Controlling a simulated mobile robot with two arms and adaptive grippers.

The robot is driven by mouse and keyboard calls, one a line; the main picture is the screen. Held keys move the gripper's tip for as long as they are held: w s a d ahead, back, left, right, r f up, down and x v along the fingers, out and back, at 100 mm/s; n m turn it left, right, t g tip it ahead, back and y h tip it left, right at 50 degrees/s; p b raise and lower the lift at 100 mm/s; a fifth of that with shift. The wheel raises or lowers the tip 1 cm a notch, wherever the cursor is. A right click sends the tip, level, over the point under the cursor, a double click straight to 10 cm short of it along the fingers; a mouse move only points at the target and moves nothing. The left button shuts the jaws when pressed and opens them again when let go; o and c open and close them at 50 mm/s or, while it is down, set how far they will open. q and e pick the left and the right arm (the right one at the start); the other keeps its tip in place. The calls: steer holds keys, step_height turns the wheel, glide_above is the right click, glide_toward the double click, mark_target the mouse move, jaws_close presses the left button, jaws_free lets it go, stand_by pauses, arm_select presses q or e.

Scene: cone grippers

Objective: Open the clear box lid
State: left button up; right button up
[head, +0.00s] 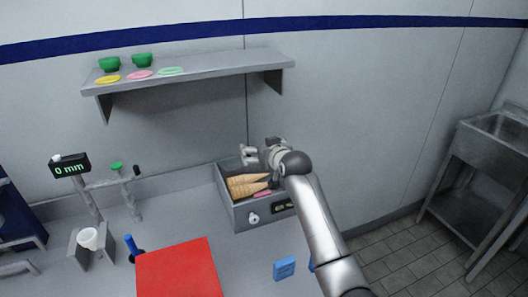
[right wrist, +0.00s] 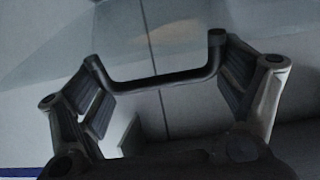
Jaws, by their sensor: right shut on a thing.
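A grey box (head: 243,216) with tan cones (head: 246,187) inside stands on the counter. Its clear lid (right wrist: 130,35) shows in the right wrist view as a see-through pane with a dark U-shaped handle (right wrist: 160,80). My right gripper (head: 250,154) is above the back of the box, shut on the lid handle; its fingers (right wrist: 165,85) lie on both sides of the handle in the wrist view. In the head view the pane is too faint to make out, so I cannot tell the lid's exact angle. My left gripper is not in view.
A shelf (head: 190,70) with green bowls and coloured discs is on the wall above. A red mat (head: 180,270), a blue block (head: 284,268) and a white cup (head: 88,238) in a stand are on the counter. A steel sink (head: 500,125) stands at the right.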

steer(key=shift+w+a+r+p, duration=0.2)
steer(key=shift+w+r, duration=0.25)
steer(key=shift+r, duration=0.25)
steer(key=shift+w+a+r+p, duration=0.1)
steer(key=shift+w+a+r, duration=0.1)
steer(key=shift+w+r, duration=0.35)
steer(key=shift+s+r, duration=0.1)
steer(key=shift+s, duration=0.05)
steer(key=o, duration=1.1)
steer(key=shift+c, duration=0.2)
steer(key=shift+o, duration=0.4)
steer(key=shift+w+a+f, duration=0.2)
steer(key=shift+w+f, duration=0.05)
steer(key=shift+v, duration=1.05)
steer(key=v, duration=1)
steer(key=shift+w, duration=0.1)
